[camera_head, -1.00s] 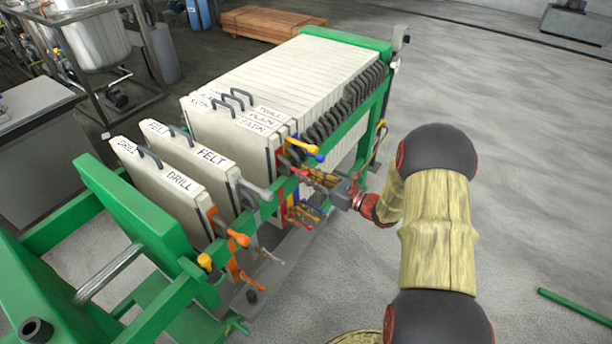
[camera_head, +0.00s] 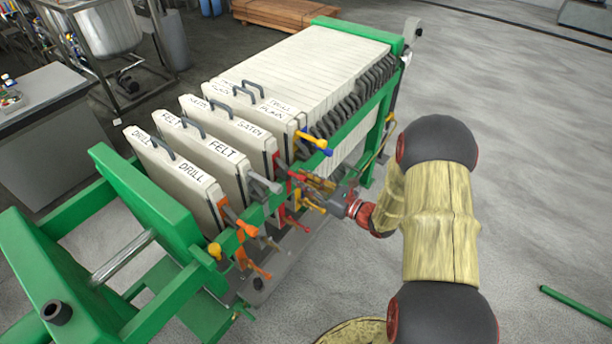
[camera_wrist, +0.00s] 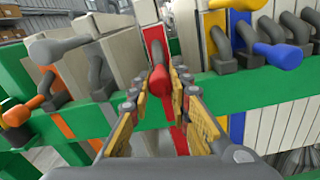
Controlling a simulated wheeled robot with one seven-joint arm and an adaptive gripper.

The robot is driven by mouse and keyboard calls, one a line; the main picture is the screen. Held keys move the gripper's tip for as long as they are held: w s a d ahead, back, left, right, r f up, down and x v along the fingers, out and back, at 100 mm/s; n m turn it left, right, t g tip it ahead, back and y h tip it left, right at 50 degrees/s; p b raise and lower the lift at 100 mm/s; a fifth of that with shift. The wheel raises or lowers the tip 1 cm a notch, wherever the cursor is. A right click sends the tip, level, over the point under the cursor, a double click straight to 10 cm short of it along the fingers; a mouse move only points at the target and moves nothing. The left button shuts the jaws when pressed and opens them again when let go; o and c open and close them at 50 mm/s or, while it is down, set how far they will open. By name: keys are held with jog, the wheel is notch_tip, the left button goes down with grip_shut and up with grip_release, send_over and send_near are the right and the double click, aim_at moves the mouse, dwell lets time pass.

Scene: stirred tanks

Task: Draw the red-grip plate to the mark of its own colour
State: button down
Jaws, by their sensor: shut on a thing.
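The red-grip plate, a pale plate labelled SATIN (camera_head: 232,128), hangs upright in the green frame, between the FELT plate and the plates behind. Its red grip (camera_wrist: 159,82) sticks out over the side rail, with a red strip on the plate edge. My gripper (camera_wrist: 157,92) is shut on this grip, one finger on each side. In the head view my gripper (camera_head: 328,192) is at the outer side of the rail. I cannot make out a red mark on the rail apart from the plate's own strip.
The FELT plate (camera_head: 210,150) with a grey grip and the DRILL plate (camera_head: 178,170) with an orange grip stand to the left. Yellow and blue grips (camera_head: 313,141) and a stack of plates (camera_head: 320,70) stand behind. The green rail (camera_head: 355,120) runs alongside.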

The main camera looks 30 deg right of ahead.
jog(key=shift+f, duration=0.1)
jog(key=c, duration=1.6)
grip_release()
jog(key=shift+s+f, duration=0.15)
jog(key=shift+s, duration=0.05)
